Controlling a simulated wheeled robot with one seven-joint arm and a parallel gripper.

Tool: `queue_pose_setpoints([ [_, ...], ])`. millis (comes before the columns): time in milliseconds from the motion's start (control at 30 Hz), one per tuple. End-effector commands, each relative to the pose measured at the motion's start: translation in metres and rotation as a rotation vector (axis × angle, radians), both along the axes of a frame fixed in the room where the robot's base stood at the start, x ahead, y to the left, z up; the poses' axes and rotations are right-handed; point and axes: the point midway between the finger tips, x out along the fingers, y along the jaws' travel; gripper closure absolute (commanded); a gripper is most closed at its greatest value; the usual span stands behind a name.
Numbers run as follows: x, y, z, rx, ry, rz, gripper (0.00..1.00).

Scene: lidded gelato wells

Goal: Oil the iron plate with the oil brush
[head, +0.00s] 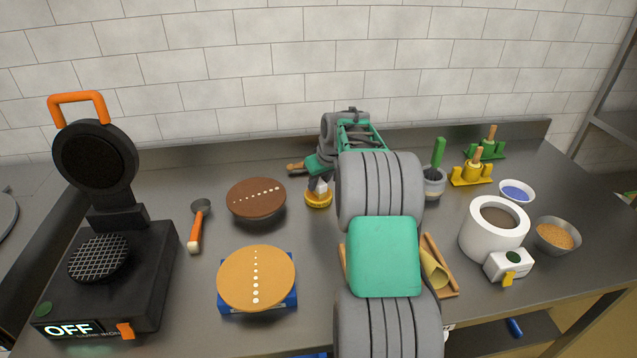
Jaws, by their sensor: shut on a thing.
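The cone iron (100,293) stands open at the left with its display reading OFF. Its black lower plate (99,258) has a light grid and faces up. The lid (95,162) is raised behind it, with an orange handle. My gripper (319,176) is at the back middle, shut on what looks like the oil brush. A wooden handle (295,167) sticks out to its left. A small pale part shows below the gripper, just over or touching a round yellow dish (318,199). The grip itself and the brush head are partly hidden.
A brown disc (256,199), an orange disc (257,278) on a blue base and an orange-handled scoop (197,226) lie between iron and arm. At right are a green-handled tool (438,153) in a grey pot, a white pot (492,240) and bowls (557,236).

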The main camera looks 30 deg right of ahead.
Motion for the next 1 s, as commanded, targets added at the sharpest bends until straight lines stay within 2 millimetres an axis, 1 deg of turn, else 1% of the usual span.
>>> queue_pose_setpoints([
  [67,-0.001,0.000,-0.001,0.002,0.003,0.000,1.00],
  [167,-0.001,0.000,0.004,0.001,0.003,-0.001,1.00],
  [800,0.000,0.000,0.066,0.000,0.001,0.000,1.00],
  [900,0.000,0.000,0.071,0.000,0.001,0.000,1.00],
  [1000,0.000,0.000,0.070,0.001,0.001,0.000,1.00],
])
